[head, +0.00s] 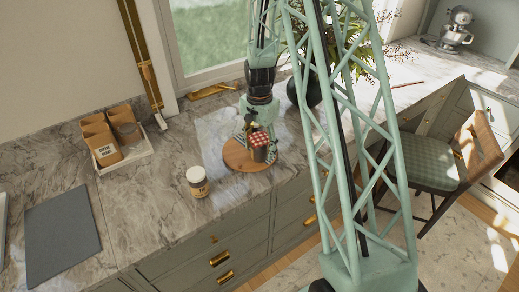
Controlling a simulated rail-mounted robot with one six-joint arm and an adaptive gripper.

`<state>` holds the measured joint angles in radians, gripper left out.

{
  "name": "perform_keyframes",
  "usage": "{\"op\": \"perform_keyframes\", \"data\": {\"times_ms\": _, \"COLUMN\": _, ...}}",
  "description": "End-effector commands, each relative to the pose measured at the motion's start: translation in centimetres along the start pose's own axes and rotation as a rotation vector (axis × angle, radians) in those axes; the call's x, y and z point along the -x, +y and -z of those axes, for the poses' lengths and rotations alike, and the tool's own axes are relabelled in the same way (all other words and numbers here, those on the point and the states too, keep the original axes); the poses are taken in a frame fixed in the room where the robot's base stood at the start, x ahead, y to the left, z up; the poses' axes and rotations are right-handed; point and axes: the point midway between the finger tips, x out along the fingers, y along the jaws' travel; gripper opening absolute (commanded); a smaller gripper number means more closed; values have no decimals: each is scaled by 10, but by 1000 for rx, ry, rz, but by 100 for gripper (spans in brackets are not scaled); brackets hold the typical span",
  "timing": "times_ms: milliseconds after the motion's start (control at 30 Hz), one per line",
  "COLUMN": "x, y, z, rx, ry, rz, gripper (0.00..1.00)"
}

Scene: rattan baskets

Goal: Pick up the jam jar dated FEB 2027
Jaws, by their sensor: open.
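A dark jar (260,155) with a red-and-white checked lid stands upright on a round wooden board (235,159) on the marble counter. My gripper (257,138) is open and points down at this jar, with its fingers close about the lid. I cannot tell whether they touch it. A second jar (197,187), with a white lid and an amber body with a label, stands upright on the counter, left of and nearer than the board. No date can be read on either jar at this size.
A pale tray (129,159) with brown canisters (101,143) stands at the left. A dark grey mat (62,236) lies at the front left. A plant in a dark vase (303,92) stands behind my arm. Marble between tray and board is mostly clear.

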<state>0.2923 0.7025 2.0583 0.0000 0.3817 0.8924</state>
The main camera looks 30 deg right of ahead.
Motion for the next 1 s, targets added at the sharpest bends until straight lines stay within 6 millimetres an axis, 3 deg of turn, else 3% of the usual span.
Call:
{"op": "perform_keyframes", "data": {"times_ms": 333, "x": -24, "y": 0, "z": 0, "rx": 0, "ry": 1, "rz": 1, "gripper": 57}}
{"op": "perform_keyframes", "data": {"times_ms": 1000, "x": -26, "y": 0, "z": 0, "rx": 0, "ry": 1, "rz": 1, "gripper": 55}}
